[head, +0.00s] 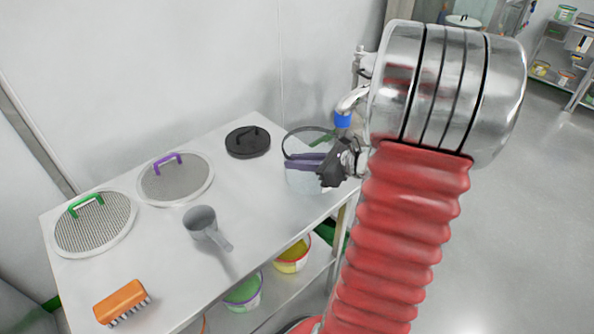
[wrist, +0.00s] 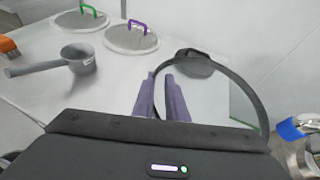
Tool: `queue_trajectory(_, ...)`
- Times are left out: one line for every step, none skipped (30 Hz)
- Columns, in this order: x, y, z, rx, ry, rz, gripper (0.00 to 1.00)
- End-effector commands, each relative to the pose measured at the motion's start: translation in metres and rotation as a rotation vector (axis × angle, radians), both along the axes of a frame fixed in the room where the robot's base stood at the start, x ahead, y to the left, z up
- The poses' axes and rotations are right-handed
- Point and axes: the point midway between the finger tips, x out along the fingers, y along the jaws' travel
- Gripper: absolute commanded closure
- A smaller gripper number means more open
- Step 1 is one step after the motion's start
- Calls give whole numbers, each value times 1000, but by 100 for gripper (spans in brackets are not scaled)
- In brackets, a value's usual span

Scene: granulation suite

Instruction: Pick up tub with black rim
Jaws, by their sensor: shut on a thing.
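The tub with black rim (head: 303,181) is at the right end of the steel table in the head view, pale and partly see-through. Its black rim (wrist: 262,97) arcs around my gripper's fingers in the wrist view. My gripper (head: 292,160) has purple fingers that reach over the tub and are shut on its rim; the fingers also show in the wrist view (wrist: 162,84). My gripper's dark body hides the tub's near side in the wrist view. I cannot tell whether the tub's base touches the table.
A black lid (head: 248,143), a purple-handled sieve (head: 178,183), a green-handled sieve (head: 95,228), a grey scoop (head: 203,223) and an orange brush (head: 121,302) lie on the table. Yellow (head: 292,257) and green (head: 243,294) tubs stand on the lower shelf. A wall runs behind.

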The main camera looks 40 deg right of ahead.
Motion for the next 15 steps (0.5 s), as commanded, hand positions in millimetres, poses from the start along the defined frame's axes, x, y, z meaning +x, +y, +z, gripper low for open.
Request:
queue_trajectory(0,0,10,-6,-3,0,100)
queue_trajectory(0,0,15,-6,-3,1,100)
queue_trajectory(0,-1,21,-6,-3,0,100)
queue_trajectory(0,-1,27,-7,-4,0,100)
queue_trajectory(0,-1,31,-6,-3,0,100)
queue_trajectory(0,0,37,-6,-3,0,100)
queue_trajectory(0,0,41,-5,-3,0,100)
queue_trajectory(0,0,45,-5,-3,0,100)
queue_trajectory(0,0,50,-4,-2,0,100)
queue_trajectory(0,0,52,-3,-2,-1,100)
queue_trajectory(0,0,55,-4,-2,1,100)
queue_trajectory(0,0,58,-4,-2,1,100)
queue_trajectory(0,0,60,-3,-2,0,100)
queue_trajectory(0,0,61,-2,-2,0,100)
queue_trajectory(0,0,62,-1,-1,0,100)
